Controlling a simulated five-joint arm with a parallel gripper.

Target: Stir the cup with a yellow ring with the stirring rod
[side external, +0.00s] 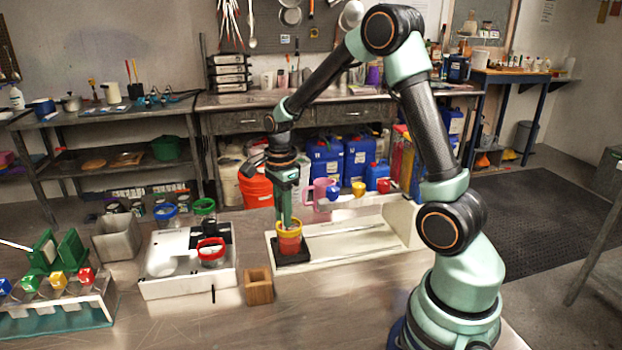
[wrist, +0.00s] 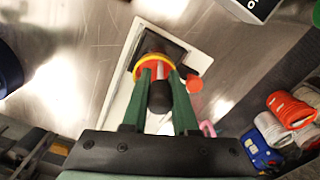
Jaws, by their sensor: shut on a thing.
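The cup with a yellow ring (side external: 289,240) stands on a black pad (side external: 292,264) at the left end of a white tray, with reddish-orange contents. My gripper (side external: 286,214) points down directly over this cup. In the wrist view, the cup's yellow rim (wrist: 139,68) shows beyond the green fingers. My gripper (wrist: 158,80) is shut on a dark rounded rod, taken as the stirring rod (wrist: 159,97). The rod's lower end is hidden by the fingers and cup, so I cannot tell how deep it sits.
A small wooden block (side external: 258,287) stands in front.

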